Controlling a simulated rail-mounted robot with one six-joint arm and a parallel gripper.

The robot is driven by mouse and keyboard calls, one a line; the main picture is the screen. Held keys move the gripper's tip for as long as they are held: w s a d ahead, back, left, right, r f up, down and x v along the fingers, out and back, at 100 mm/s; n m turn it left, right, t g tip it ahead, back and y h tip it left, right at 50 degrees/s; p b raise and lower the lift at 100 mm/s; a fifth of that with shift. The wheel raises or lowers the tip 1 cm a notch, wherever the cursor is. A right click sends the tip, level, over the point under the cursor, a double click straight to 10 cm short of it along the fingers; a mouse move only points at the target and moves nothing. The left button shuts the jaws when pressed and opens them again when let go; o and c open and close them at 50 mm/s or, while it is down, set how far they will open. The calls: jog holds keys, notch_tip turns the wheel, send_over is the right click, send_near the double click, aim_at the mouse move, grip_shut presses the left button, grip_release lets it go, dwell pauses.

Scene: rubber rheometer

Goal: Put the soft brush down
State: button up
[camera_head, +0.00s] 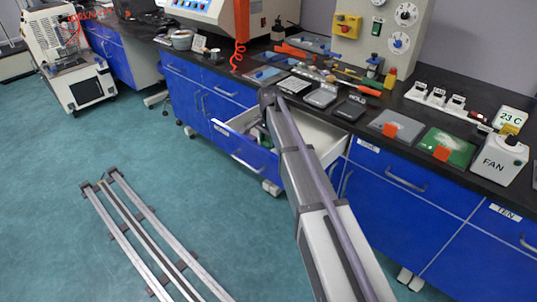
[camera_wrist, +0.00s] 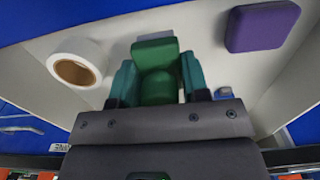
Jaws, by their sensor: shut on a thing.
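My gripper (camera_wrist: 157,85) shows in the wrist view with its two teal fingers on either side of a green piece, which I take to be the soft brush (camera_wrist: 156,58). The fingers are shut on it. Its bristles cannot be made out. It is over or inside an open drawer (camera_head: 233,127) with pale inner walls; whether the brush touches the drawer floor cannot be told. In the head view my arm hides most of the gripper and the brush.
In the drawer, a white tape roll (camera_wrist: 76,67) lies left of my gripper and a purple block (camera_wrist: 262,25) lies right of it. Drawer walls stand close around.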

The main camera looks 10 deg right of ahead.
notch_tip(320, 180, down, 4)
jog(key=b, duration=0.3)
jog(key=shift+r, duration=0.3)
jog(key=shift+f, duration=0.15)
jog(key=o, duration=0.8)
notch_tip(320, 180, up, 13)
jog(key=p, duration=1.2)
jog(key=shift+f, duration=0.2)
jog(key=shift+s+f, duration=0.15)
jog(key=shift+s, duration=0.2)
jog(key=s+n, duration=1.1)
jog(key=s, duration=2.1)
jog(key=r+p, duration=1)
jog(key=shift+w+r+p, duration=0.3)
jog(key=shift+p, duration=0.05)
